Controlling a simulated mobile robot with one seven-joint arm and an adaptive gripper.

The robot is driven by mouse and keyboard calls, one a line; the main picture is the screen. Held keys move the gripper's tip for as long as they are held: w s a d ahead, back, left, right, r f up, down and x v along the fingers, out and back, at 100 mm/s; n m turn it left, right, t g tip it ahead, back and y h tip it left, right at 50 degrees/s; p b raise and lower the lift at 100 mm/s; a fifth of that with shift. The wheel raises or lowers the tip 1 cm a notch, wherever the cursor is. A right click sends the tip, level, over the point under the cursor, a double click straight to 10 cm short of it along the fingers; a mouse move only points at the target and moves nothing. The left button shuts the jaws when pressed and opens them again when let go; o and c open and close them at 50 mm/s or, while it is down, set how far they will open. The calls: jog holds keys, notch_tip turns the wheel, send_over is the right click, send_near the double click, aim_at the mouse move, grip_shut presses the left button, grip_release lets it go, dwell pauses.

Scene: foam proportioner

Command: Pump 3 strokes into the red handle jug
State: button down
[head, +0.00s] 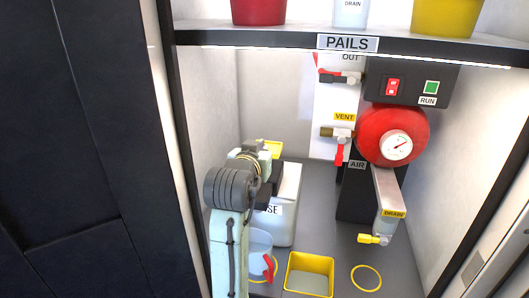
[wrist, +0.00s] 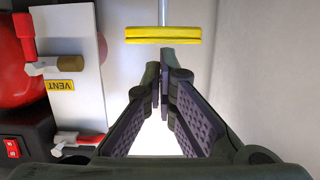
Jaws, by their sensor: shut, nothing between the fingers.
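The white foam container (head: 285,215), its label partly hidden and ending in "SE", stands behind my arm in the head view. Its yellow pump handle (head: 270,148) sits above it. In the wrist view the yellow handle (wrist: 163,35) is a flat bar on a thin grey rod, just beyond my fingertips and apart from them in the picture. My gripper (wrist: 162,80) is shut and empty; in the head view it is mostly hidden by my own wrist. The clear jug with a red handle (head: 268,267) stands on the floor below the container, partly covered by my arm.
A yellow-rimmed square tub (head: 310,258) and a yellow ring (head: 366,278) lie right of the jug. The drain pipe (head: 388,190), red round tank (head: 385,133) and red-lever valves (head: 340,135) stand further right. The PAILS shelf (head: 240,38) is overhead.

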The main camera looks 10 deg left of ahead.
jog(key=b+v, duration=0.1)
jog(key=v, duration=0.4)
dwell(1.8)
